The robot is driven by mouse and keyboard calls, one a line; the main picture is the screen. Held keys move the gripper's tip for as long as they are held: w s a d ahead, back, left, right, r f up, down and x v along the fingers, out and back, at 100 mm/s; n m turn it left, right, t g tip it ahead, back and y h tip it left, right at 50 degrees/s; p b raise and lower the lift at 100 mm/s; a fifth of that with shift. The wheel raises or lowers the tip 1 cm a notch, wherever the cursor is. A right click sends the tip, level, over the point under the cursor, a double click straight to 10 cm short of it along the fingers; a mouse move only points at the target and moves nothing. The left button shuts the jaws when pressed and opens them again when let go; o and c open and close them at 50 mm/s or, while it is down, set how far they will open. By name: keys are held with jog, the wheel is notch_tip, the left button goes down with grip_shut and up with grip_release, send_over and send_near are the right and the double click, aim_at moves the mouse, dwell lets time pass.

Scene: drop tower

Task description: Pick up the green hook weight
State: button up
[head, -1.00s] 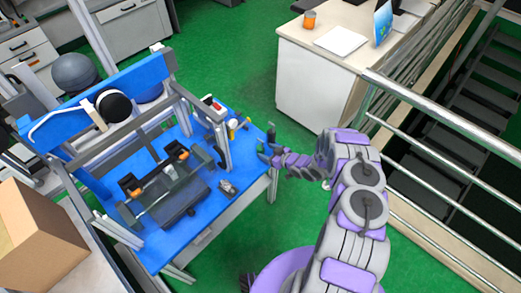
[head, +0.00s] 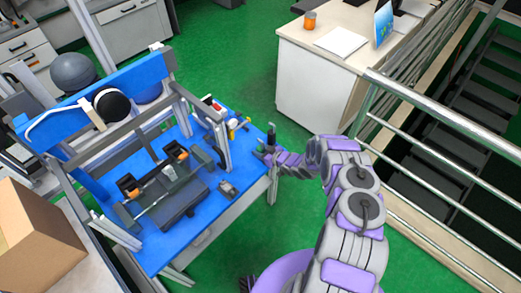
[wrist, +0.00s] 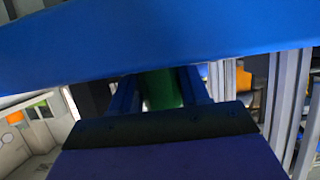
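My gripper (head: 267,145) is at the right edge of the blue table (head: 232,205) in the head view. In the wrist view its two blue fingers (wrist: 163,92) stand apart, one on each side of a dark green rounded shape (wrist: 163,90). This looks like the green hook weight, seen partly between the fingers. A broad blue band hides its upper part, and no hook shows. I cannot tell whether the fingers touch it. In the head view I cannot clearly make out the weight near the gripper.
A blue and grey frame (head: 215,140) with dark fittings stands on the table, left of my gripper. A small grey block (head: 228,190) lies near the table's front right. Metal railings (head: 440,115) run at the right.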

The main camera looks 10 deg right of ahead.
grip_shut()
dwell(0.4)
